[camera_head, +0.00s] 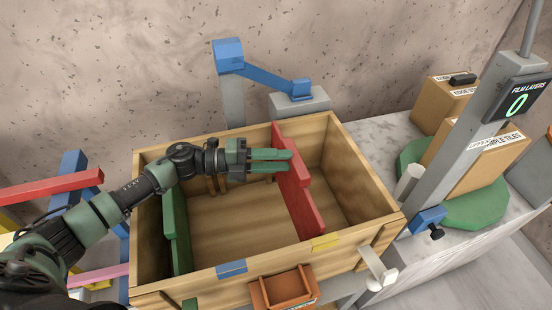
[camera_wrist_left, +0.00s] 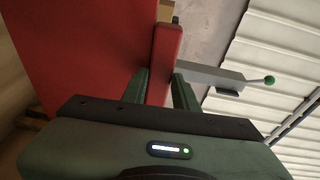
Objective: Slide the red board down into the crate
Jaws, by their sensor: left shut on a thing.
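The red board (camera_head: 303,207) stands on edge in the right half of the wooden crate (camera_head: 350,246), crossing it from back to front. Its lower part is inside the crate and its upper edge is near rim height. My left gripper (camera_head: 288,160) reaches over the crate from the left and is shut on the board's upper edge strip. In the left wrist view the red board (camera_wrist_left: 85,50) fills the left side, and its edge strip sits between the two fingers (camera_wrist_left: 160,88). Whether the board touches the crate floor is hidden. My right gripper is not in view.
A green board (camera_head: 176,230) stands at the crate's left side. A blue-armed post (camera_head: 233,90) rises behind the crate. To the right are a display post (camera_head: 455,150), a green turntable (camera_head: 480,208) and cardboard boxes (camera_head: 485,165). Red and blue bars (camera_head: 50,188) lie at left.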

